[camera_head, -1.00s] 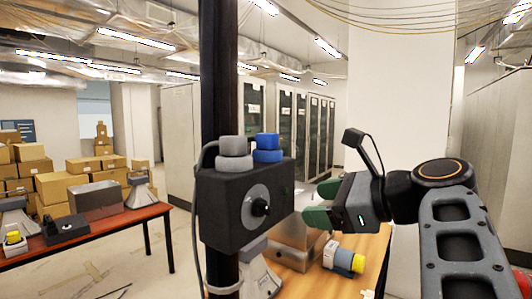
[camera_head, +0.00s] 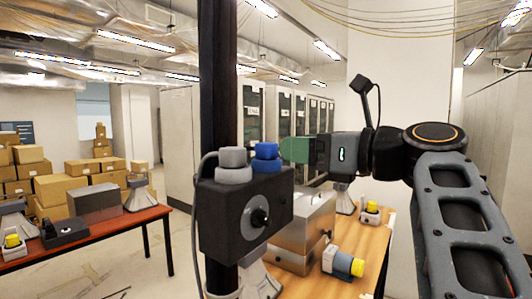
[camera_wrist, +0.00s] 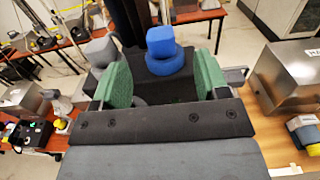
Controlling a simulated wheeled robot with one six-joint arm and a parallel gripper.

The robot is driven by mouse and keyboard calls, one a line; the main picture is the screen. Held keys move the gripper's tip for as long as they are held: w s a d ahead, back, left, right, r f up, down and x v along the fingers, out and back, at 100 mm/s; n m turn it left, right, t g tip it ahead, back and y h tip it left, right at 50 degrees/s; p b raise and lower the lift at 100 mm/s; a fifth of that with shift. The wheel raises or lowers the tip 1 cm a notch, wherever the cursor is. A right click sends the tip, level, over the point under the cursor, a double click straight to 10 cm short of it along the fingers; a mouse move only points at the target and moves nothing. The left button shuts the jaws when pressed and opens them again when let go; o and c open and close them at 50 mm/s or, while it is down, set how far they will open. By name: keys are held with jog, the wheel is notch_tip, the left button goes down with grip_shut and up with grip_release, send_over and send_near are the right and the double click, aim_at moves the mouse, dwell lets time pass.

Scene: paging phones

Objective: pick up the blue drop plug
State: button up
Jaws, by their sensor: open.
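The blue drop plug (camera_head: 266,157) sits upright on top of a black box (camera_head: 245,213) fixed to a dark post, beside a grey plug (camera_head: 233,165) of the same shape. In the wrist view the blue plug (camera_wrist: 164,50) stands ahead of my gripper, between the lines of its fingers and apart from them. The grey plug (camera_wrist: 101,50) lies outside the left finger. My gripper (camera_wrist: 160,75) is open and empty, with green fingers. In the head view my gripper (camera_head: 290,150) is just right of the blue plug, near its height.
The dark post (camera_head: 219,80) rises beside the plugs. A wooden table (camera_head: 345,265) below holds a metal box (camera_head: 300,230) and a grey, blue and yellow device (camera_head: 343,262). A red-brown table (camera_head: 110,232) with equipment stands at left.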

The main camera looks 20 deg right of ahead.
aim_at(275, 144)
jog(key=shift+p+x, duration=1.05)
jog(key=shift+x, duration=1.95)
jog(key=shift+s, duration=0.1)
jog(key=c, duration=1)
jog(key=shift+r, duration=0.1)
